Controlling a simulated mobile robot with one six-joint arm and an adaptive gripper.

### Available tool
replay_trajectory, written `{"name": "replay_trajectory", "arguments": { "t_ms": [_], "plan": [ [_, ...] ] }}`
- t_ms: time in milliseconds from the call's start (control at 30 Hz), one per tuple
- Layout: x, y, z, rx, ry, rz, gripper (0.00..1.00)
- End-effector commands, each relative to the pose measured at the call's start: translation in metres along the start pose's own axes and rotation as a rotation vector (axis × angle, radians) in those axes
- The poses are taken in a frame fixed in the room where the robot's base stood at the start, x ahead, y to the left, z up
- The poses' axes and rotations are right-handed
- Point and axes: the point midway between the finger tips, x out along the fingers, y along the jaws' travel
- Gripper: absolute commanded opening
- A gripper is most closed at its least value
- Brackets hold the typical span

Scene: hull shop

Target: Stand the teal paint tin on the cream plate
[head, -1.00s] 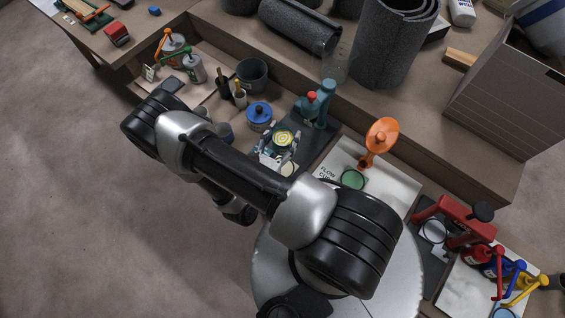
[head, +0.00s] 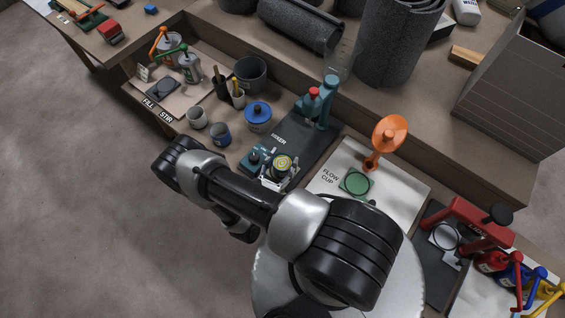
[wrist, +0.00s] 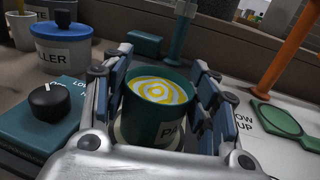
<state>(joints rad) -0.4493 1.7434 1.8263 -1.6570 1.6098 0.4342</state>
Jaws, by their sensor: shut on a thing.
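The teal paint tin (head: 283,164) is upright, with yellow and pale blue-white rings of paint on top. It also shows in the wrist view (wrist: 157,115) with part of a white label. My gripper (wrist: 160,78) is shut on the tin, one finger on each side; in the head view the gripper (head: 281,175) is at the front end of the mixer's dark base. A pale rim of the cream plate (wrist: 117,132) shows low beside the tin. The tin and fingers hide most of the plate. I cannot tell whether the tin's bottom touches it.
The mixer's teal column (head: 326,105) stands behind the tin. A teal knob box (wrist: 42,108) is close on the left. The blue-lidded pot (head: 258,115) and blue cup (head: 219,132) stand further left. The flow-cup board (head: 330,190) with its orange funnel (head: 389,134) is right.

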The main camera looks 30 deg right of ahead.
Motion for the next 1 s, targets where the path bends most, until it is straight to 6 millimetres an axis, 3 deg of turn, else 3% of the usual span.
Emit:
{"name": "replay_trajectory", "arguments": {
  "t_ms": [300,333,600,1000],
  "plan": [
    [0.0000,0.0003,-0.0021,0.001,-0.002,0.000,0.22],
    [0.0000,0.0002,-0.0026,0.000,-0.001,0.000,0.55],
    [0.0000,0.0001,-0.0013,0.000,0.000,0.000,0.73],
    [0.0000,0.0002,0.0011,0.000,0.000,0.000,0.74]
  ]
}}
